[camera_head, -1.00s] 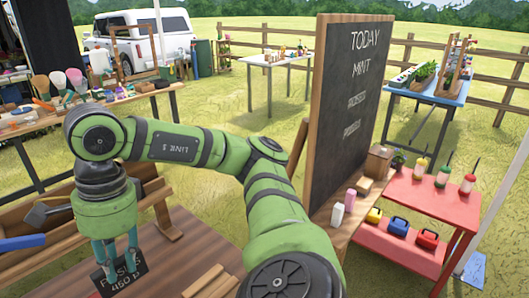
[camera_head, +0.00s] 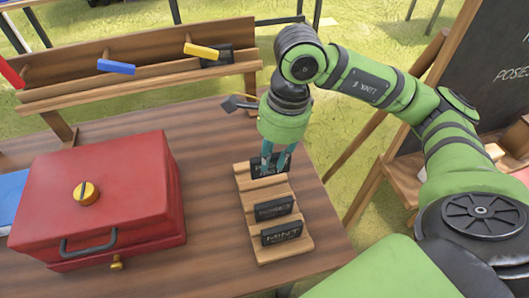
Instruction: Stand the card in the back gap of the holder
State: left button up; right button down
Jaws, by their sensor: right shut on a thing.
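The wooden holder (camera_head: 245,207) lies on the table and runs from back to front. A dark card lettered MINT (camera_head: 282,233) stands in its front part, and another dark lettered card (camera_head: 273,209) stands just behind it. My right gripper (camera_head: 274,170) is over the back end of the holder, pointing down, shut on a dark card (camera_head: 257,168). The fingers hide much of that card. It is upright at the holder's back end; I cannot tell whether its lower edge is in the back gap. My left gripper is not in view.
A red toolbox (camera_head: 100,195) with a yellow knob stands left of the holder. A wooden rack (camera_head: 150,92) with coloured-handled tools and a small dark card (camera_head: 217,55) is behind. The wooden table (camera_head: 207,190) is bare between toolbox and holder. A chalkboard (camera_head: 490,75) stands at right.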

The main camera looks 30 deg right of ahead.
aim_at(261, 158)
jog(key=w+f, duration=0.1)
jog(key=f, duration=0.1)
jog(key=w+f+p, duration=0.1)
jog(key=w+f, duration=0.3)
jog(key=f, duration=0.1)
jog(key=shift+w+d+p, duration=0.1)
jog(key=shift+d+p, duration=0.1)
jog(key=shift+p, duration=0.15)
jog(key=shift+f, duration=0.1)
jog(key=shift+f, duration=0.1)
jog(key=shift+f+b, duration=0.1)
jog(key=shift+b, duration=0.2)
jog(key=c, duration=1.1)
grip_release()
